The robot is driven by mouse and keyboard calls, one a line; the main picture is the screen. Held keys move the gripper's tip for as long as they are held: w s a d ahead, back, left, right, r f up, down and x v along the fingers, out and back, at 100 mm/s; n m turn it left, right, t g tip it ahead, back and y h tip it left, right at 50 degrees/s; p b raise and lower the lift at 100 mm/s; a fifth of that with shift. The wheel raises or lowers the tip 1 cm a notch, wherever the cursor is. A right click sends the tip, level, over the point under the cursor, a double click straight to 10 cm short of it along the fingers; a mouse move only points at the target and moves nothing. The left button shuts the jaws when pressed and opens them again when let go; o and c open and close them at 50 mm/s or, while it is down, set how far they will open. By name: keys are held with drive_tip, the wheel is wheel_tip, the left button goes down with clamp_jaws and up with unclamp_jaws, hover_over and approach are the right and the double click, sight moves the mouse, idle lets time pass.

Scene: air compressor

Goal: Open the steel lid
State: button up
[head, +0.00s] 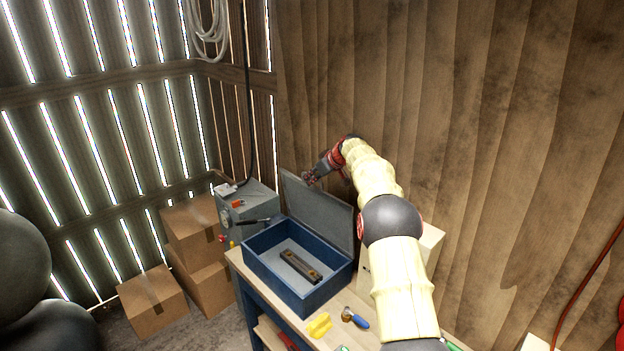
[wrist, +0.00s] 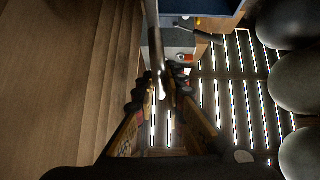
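The steel lid (head: 318,212) is a grey panel standing raised, roughly upright, along the back edge of an open blue box (head: 312,300). My gripper (head: 309,178) is at the upper left part of the lid, near its top edge. In the wrist view, the lid shows nearly edge-on as a thin grey strip (wrist: 154,40). It runs down between or in front of the fingers of my gripper (wrist: 164,80). The fingertips are close together around this strip. Whether they touch or pinch it cannot be told.
A dark bar-shaped part (head: 300,266) lies inside the box. The box stands on a workbench with a yellow item (head: 319,325) and a blue-handled tool (head: 355,318) in front. A grey machine (head: 252,205) is to the left, with cardboard boxes (head: 153,302) beyond. A wooden wall (head: 450,130) is behind.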

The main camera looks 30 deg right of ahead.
drive_tip(key=o, duration=0.3)
drive_tip(key=shift+o, duration=0.2)
drive_tip(key=shift+r, duration=0.1)
drive_tip(key=v, duration=1.2)
